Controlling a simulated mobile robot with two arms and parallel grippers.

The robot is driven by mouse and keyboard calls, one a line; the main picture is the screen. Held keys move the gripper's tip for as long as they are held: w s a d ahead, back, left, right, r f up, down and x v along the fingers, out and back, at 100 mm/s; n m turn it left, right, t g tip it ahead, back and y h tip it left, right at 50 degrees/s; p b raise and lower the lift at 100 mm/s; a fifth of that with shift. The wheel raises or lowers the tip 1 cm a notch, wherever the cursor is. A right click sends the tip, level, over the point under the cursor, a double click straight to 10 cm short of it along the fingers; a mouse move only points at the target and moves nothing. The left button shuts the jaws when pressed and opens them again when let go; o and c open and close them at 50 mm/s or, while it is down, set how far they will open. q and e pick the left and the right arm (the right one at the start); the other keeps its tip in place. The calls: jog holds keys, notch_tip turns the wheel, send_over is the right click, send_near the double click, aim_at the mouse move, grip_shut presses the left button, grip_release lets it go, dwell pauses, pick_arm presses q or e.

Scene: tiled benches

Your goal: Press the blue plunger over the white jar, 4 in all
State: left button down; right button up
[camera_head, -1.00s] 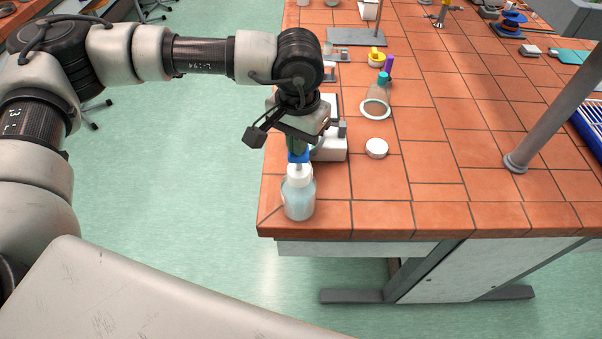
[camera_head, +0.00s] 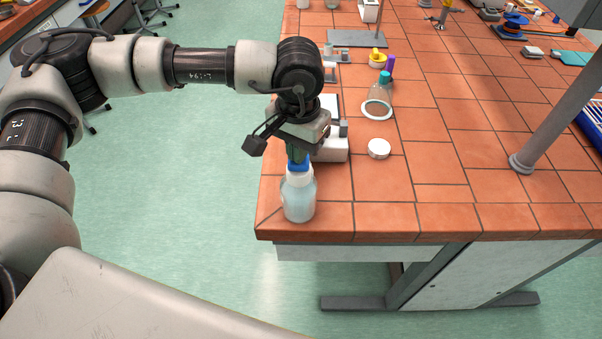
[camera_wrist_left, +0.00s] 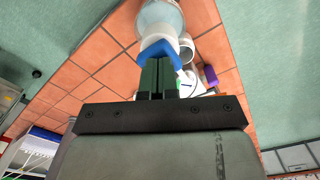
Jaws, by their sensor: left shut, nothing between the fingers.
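The white jar (camera_head: 299,199), a pale translucent bottle with a white collar, stands upright near the front left corner of the tiled bench. Its blue plunger (camera_head: 298,168) is on top, low against the white collar. My left gripper (camera_head: 297,155) is shut and empty, its dark green fingers pointing down onto the blue plunger and seeming to touch it. In the left wrist view the shut fingers (camera_wrist_left: 158,75) end at the blue plunger (camera_wrist_left: 160,50), with the jar (camera_wrist_left: 160,16) beyond. My right gripper is not in view.
A white and grey device (camera_head: 330,146) stands just behind the jar. A round white lid (camera_head: 379,149) lies to its right, with a teal-capped flask (camera_head: 380,95) behind. A grey post (camera_head: 556,118) rises at the right. The bench's front (camera_head: 420,221) is clear.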

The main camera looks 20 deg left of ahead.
pick_arm(q)
jog(key=shift+r+p, duration=1.25)
jog(key=shift+r, duration=1.6)
jog(key=shift+f, duration=0.15)
jog(key=shift+f+b, duration=2.75)
jog(key=shift+b, duration=0.35)
jog(key=shift+r, duration=0.1)
jog(key=shift+r+p, duration=1.3)
jog(key=shift+r, duration=1.5)
